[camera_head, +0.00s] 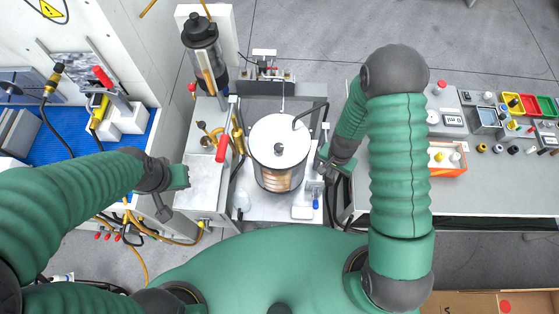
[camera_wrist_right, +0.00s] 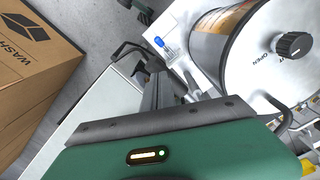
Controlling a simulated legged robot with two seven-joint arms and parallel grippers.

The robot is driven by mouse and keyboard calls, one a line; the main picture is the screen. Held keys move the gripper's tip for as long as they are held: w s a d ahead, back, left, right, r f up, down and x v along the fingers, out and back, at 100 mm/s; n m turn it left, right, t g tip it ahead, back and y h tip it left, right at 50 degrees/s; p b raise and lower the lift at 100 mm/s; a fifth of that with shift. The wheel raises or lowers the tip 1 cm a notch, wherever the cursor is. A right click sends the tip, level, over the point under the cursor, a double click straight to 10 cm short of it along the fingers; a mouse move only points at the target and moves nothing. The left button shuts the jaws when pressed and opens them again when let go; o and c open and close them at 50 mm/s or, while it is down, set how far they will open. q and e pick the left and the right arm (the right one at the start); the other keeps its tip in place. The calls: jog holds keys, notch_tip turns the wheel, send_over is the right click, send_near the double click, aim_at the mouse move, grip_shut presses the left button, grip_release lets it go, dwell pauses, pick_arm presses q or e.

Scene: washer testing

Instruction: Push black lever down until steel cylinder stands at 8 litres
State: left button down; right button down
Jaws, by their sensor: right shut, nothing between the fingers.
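The steel cylinder (camera_head: 280,178) stands upright in the rig at the centre, under a round white lid with a dark knob. The lid and its "OPEN" marking also show in the right wrist view (camera_wrist_right: 262,65). A bent black bar (camera_head: 309,115), which may be the black lever, reaches over the lid's right edge. My right gripper (camera_head: 320,170) is shut and empty, low beside the cylinder's right side; I cannot tell whether it touches anything. No litre scale is readable.
A red-handled lever (camera_head: 223,146) stands left of the cylinder. A dark column device (camera_head: 202,50) rises behind it. The right bench (camera_head: 390,190) holds several small parts and coloured bins. A cardboard box (camera_wrist_right: 35,65) lies at left in the wrist view.

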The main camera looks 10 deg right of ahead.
notch_tip(320, 180, down, 12)
jog(key=b, duration=1)
notch_tip(320, 180, up, 12)
jog(key=p, duration=1)
jog(key=shift+r+p, duration=0.2)
jog(key=shift+p, duration=0.2)
jog(key=shift+f, duration=0.1)
